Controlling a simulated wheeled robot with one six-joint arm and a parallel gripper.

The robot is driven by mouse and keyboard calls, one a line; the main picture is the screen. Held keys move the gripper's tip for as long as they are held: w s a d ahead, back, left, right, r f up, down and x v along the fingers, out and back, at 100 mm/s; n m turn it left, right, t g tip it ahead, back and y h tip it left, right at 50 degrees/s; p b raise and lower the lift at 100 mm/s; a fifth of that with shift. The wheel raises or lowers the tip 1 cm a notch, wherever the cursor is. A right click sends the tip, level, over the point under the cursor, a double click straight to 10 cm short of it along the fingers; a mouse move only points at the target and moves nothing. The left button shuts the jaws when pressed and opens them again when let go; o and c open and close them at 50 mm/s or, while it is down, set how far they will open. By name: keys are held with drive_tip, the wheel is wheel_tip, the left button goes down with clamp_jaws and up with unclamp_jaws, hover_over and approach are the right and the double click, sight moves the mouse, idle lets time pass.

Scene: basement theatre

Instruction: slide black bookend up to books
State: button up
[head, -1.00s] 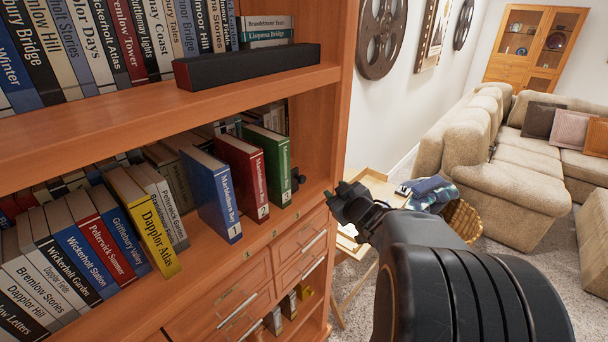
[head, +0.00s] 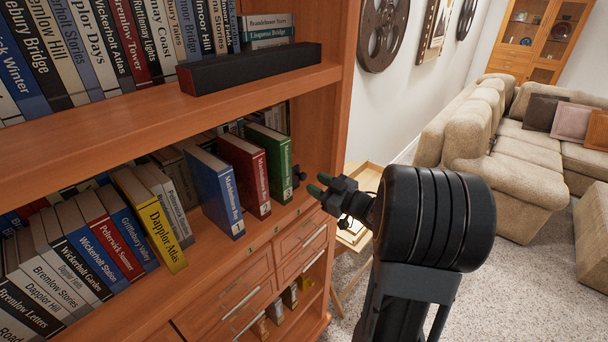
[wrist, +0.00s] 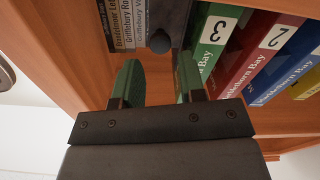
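The black bookend (wrist: 174,22) shows in the wrist view as a dark upright slab with a round knob (wrist: 159,41). It is beside the green book numbered 3 (wrist: 216,42); the right finger partly covers that side, so I cannot tell if they touch. In the head view only a dark bit with the knob (head: 302,174) shows beyond the green book (head: 278,168). The red book 2 (head: 247,178) and blue book 1 (head: 218,195) stand to the left. My gripper (head: 320,184) is open and empty, just in front of the bookend. Its two green-padded fingers also show in the wrist view (wrist: 157,78).
More books (wrist: 122,22) lie beyond the bookend in the wrist view. A leaning yellow book (head: 155,222) and several others fill the shelf's left. The bookcase side panel (head: 330,120) is close at right. A long dark box (head: 252,70) sits on the shelf above.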

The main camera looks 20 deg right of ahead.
sight(305, 178)
drive_tip(key=shift+p+x, duration=0.45)
drive_tip(key=shift+x, duration=2.4)
clamp_jaws()
